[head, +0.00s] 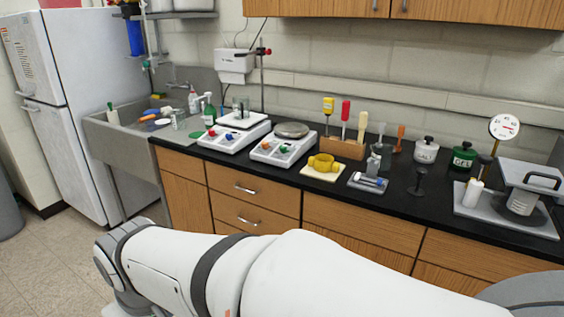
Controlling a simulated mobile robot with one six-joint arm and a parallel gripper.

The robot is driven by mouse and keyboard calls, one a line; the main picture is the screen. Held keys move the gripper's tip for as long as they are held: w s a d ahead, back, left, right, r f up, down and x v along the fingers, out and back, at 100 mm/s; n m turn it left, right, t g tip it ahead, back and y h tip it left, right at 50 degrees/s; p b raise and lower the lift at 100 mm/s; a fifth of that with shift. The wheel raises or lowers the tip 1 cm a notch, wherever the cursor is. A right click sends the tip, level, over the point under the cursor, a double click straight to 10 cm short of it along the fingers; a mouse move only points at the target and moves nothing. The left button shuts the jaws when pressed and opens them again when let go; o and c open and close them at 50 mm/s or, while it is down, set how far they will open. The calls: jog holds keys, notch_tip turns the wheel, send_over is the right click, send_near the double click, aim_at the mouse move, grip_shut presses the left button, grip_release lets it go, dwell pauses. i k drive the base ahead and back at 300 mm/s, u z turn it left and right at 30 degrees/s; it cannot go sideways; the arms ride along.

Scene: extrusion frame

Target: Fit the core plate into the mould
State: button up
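A yellow ring-shaped piece (323,163) sits on a cream board (321,175) near the front of the black counter; it may be the mould, but I cannot tell for sure. Right of it, a small grey tray (358,186) holds small blue and pale pieces. At the far right, a grey plate with a black handle (528,177) stands above a pale cylinder on a grey tray (469,210). I cannot tell which piece is the core plate. My white arm crosses the foreground, and my gripper is not in view.
Two white balances (236,130) stand left of the cream board. A wooden rack (342,148) holds several coloured-handled tools. White and green GEL jars (426,151) and a dial gauge (504,127) stand at the right. A sink (140,140) is at the left. The counter's front strip is mostly clear.

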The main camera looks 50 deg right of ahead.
aim_at(322, 163)
jog(key=z, duration=2.8)
